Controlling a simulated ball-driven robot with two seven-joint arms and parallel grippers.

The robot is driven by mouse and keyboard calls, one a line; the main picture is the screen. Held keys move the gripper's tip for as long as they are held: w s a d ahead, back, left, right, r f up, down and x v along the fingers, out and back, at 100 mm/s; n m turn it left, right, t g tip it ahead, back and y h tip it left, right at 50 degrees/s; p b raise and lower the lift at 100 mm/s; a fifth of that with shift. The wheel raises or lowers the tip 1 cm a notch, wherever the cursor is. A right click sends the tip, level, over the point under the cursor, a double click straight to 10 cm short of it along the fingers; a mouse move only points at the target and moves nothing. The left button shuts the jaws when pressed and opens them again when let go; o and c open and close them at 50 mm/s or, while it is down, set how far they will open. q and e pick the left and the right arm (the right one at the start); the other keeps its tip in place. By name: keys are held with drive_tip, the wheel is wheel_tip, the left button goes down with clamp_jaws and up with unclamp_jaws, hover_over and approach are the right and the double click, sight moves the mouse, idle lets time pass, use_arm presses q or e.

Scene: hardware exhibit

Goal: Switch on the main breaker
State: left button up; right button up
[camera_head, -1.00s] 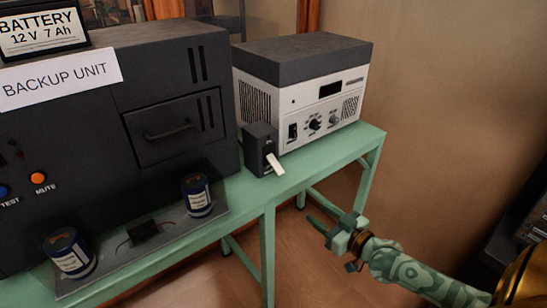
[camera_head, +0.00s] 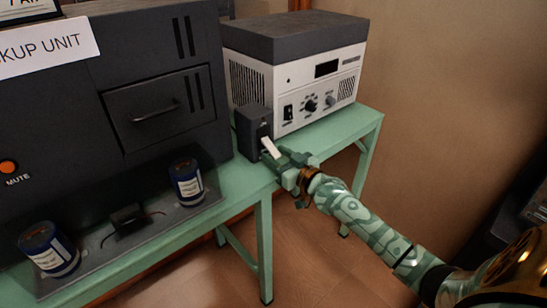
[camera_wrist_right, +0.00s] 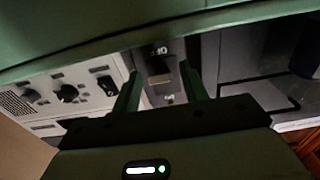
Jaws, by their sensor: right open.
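The main breaker (camera_head: 251,138) is a small dark grey box standing on the green bench. Its white lever (camera_head: 270,147) sticks out of the front face and slants downward. My right gripper (camera_head: 279,160) is open, with its fingers just in front of the breaker and close to the lever. I cannot tell whether they touch it. In the right wrist view the breaker face (camera_wrist_right: 159,50) shows between the two spread fingers (camera_wrist_right: 160,74), with small marks on it. My left gripper is not in view.
A white and grey power supply (camera_head: 300,80) with knobs stands right behind the breaker. The large dark backup unit (camera_head: 150,75) stands to its left. Floor is free below.

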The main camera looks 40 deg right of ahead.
drive_tip(key=shift+w, duration=0.55)
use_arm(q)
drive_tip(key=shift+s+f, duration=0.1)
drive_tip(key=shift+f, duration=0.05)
